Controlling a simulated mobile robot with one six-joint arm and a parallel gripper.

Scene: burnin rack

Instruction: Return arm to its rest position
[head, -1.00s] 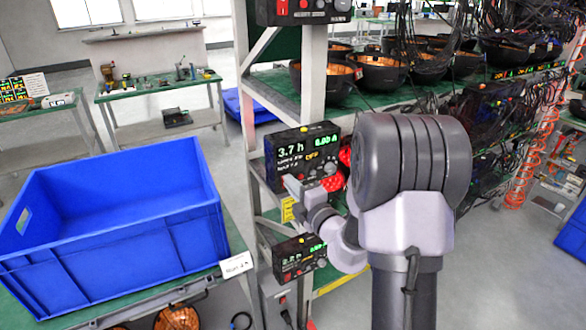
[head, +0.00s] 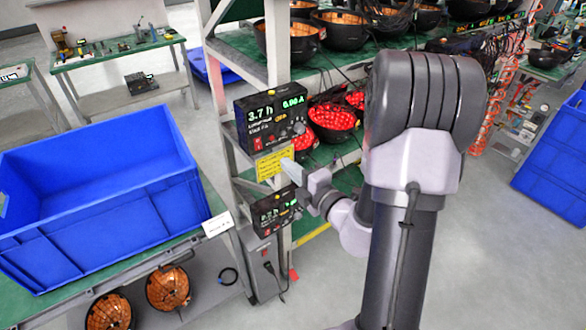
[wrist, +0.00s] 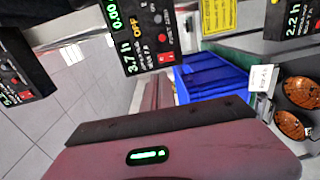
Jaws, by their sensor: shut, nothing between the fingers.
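My gripper (head: 290,169) shows in the head view at the end of my folded grey arm. It points left, in front of the rack post and just below the upper power unit. Its fingers look closed together, with nothing seen between them. In the wrist view a dark reddish body with a green display fills the bottom, and the fingertips cannot be made out. My thick upper joint stands large at the right of centre in the head view and hides part of the rack.
The upper power unit (head: 271,117) reads 3.7 h; a lower unit (head: 276,208) sits beneath it. Red-lit bowls (head: 333,118) stand on the rack shelf behind. A blue crate (head: 100,205) sits on the left bench, with copper-coloured bowls (head: 167,287) below.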

